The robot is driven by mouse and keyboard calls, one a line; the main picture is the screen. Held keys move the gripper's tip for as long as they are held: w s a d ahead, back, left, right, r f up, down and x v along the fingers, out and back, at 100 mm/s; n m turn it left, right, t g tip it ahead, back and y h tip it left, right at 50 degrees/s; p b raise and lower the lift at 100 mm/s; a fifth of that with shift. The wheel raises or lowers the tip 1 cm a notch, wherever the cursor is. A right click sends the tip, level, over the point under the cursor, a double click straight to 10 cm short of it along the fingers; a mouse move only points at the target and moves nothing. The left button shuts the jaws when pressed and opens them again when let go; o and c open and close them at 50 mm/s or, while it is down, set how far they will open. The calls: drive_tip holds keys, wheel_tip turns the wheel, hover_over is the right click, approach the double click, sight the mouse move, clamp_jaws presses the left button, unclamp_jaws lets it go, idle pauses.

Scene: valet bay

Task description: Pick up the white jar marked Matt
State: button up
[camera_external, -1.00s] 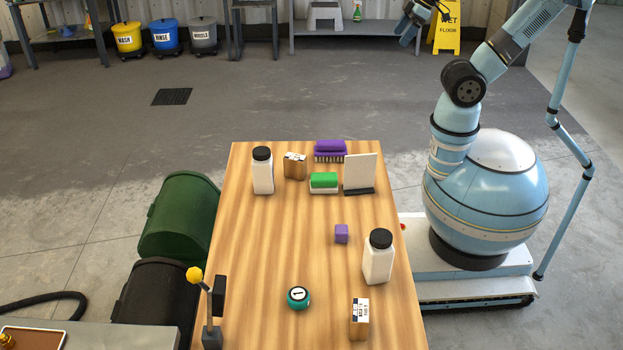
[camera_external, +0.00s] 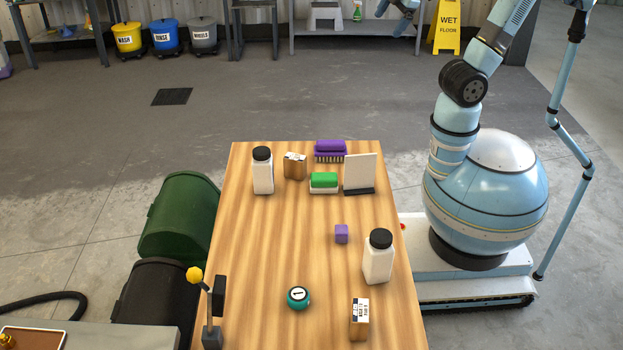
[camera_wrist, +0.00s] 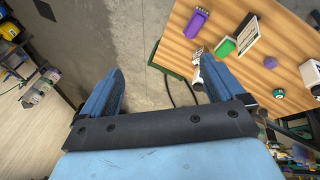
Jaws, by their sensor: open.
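Two white jars with black lids stand upright on the wooden table; I cannot read a marking on either. One jar (camera_external: 263,177) is at the far left of the table, and the other jar (camera_external: 377,264) is nearer, by the right edge. In the wrist view, the near jar (camera_wrist: 312,73) shows at the right edge, and a white shape partly behind the right finger seems to be the far jar. My gripper (camera_wrist: 160,85) is open and empty, well away from both jars. In the external view it is mostly cut off at the top edge.
A lever with a yellow knob (camera_external: 194,273) stands at the front left.

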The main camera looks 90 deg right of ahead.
drive_tip(key=w+a+r+n+t+h, duration=0.1)
drive_tip(key=w+a+n+t+h, duration=0.15)
drive_tip(key=w+a+n, duration=0.6)
drive_tip(key=w+a+r+n+t+h, duration=0.1)
drive_tip(key=w+a+n+t, duration=0.25)
drive_tip(key=a+n, duration=0.9)
drive_tip(key=s+a+f+n+t+y, duration=0.1)
drive_tip(key=s+a+n+t+y, duration=0.25)
drive_tip(key=a, duration=0.85)
drive_tip(key=s+a+f+n+t+y, duration=0.15)
drive_tip(key=s+a+n, duration=0.25)
drive_tip(key=s+a, duration=0.55)
drive_tip(key=s+a+n+t+y, duration=0.2)
drive_tip(key=a+n+y, duration=0.2)
drive_tip(key=a, duration=1)
approach(367, 255)
drive_tip(key=w, duration=0.3)
drive_tip(key=shift+w+a+f+m, duration=0.1)
drive_tip(key=shift+w+f+m, duration=0.1)
drive_tip(key=shift+w+m, duration=0.15)
drive_tip(key=shift+w+a, duration=0.25)
drive_tip(key=shift+w, duration=0.55)
drive_tip(key=shift+w+a, duration=0.25)
drive_tip(key=shift+w, duration=0.6)
drive_tip(key=shift+w+a, duration=0.25)
drive_tip(key=shift+w, duration=0.55)
